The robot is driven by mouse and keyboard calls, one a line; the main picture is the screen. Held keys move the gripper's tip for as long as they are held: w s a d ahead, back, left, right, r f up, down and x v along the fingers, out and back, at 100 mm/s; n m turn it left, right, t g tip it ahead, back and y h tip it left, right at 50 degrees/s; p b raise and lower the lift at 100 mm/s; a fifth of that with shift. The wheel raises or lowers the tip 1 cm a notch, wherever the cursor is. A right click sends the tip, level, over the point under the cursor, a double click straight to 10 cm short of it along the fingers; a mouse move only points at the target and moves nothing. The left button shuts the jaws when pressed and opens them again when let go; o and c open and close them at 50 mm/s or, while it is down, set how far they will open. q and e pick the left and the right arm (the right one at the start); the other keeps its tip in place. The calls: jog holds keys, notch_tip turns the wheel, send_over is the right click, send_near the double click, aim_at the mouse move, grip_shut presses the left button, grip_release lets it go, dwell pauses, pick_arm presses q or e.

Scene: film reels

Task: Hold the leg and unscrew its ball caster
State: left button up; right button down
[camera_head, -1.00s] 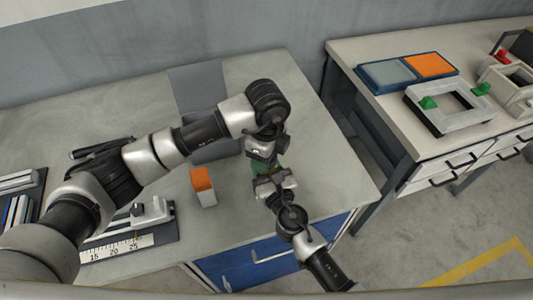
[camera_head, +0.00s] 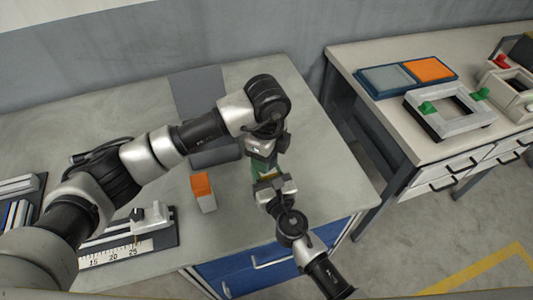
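My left gripper (camera_head: 262,152) points down over the right part of the grey workbench. A small green piece, apparently the leg (camera_head: 257,170), shows just below its fingers and seems held by it. My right gripper (camera_head: 270,183) comes up from the bottom right, close in front of the green piece. A small brownish-gold spot shows between its fingertips. I cannot make out the ball caster, and the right fingers' grip is too small to judge.
An orange-and-white block (camera_head: 203,193) stands left of the grippers. A ruler fixture (camera_head: 130,240) lies at the bench's front left. A grey panel (camera_head: 198,92) lies behind. A second table (camera_head: 450,142) at right carries a blue tray (camera_head: 372,84) and a grey frame (camera_head: 449,111).

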pick_arm(q)
jog(key=shift+r, duration=2)
pick_arm(e)
jog(key=shift+f, duration=0.1)
jog(key=c, duration=0.5)
grip_release()
